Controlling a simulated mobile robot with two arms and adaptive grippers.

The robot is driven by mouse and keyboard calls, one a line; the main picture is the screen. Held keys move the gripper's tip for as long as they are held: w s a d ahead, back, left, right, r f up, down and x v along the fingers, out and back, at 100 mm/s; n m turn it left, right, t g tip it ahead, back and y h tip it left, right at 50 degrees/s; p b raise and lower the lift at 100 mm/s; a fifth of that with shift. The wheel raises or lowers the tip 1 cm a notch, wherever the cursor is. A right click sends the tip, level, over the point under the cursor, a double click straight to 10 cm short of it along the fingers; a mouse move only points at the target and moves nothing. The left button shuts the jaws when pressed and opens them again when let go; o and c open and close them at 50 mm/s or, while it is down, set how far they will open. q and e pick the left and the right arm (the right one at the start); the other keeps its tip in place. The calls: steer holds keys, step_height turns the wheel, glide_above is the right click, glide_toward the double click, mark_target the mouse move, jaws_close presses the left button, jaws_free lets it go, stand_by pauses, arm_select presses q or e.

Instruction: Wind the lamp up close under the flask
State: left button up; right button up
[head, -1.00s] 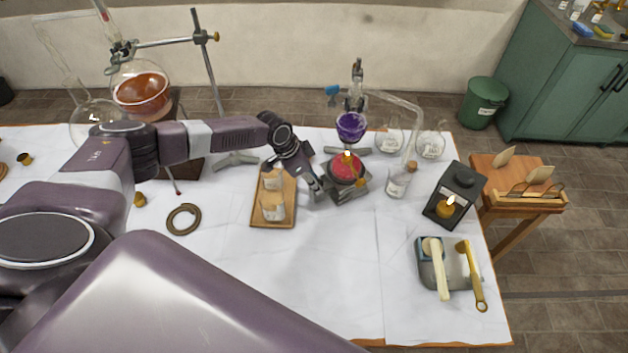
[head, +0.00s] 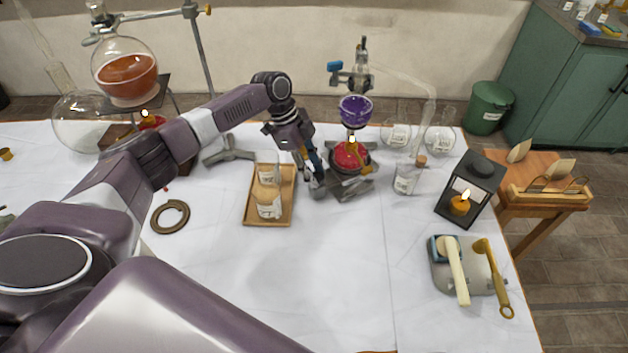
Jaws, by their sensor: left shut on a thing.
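The lamp (head: 349,156) is a red spirit lamp with a small lit flame. It sits on a grey lab jack (head: 347,187). The flask (head: 355,110), holding purple liquid, is clamped above it, with a small gap between the flame and the flask's bottom. My left gripper (head: 315,184) points down at the left side of the jack, its fingers shut at the jack's knob, which they mostly hide. My right gripper does not show.
A wooden tray (head: 284,220) with glass vessels lies just left of the jack. A labelled bottle (head: 407,178) and a black lantern (head: 470,188) stand to the right. A second stand holds an orange-filled flask (head: 127,78) behind my left arm. The front middle is clear.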

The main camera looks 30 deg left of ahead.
arm_select(q)
steer(key=shift+w+f+m+g+b, duration=0.1)
steer(key=shift+m+g+b, duration=0.2)
steer(key=shift+m+b, duration=0.45)
steer(key=shift+m, duration=0.25)
steer(key=o, duration=1.2)
steer(key=shift+c, duration=0.2)
steer(key=shift+r, duration=0.2)
steer(key=v, duration=0.7)
steer(key=shift+r, duration=0.4)
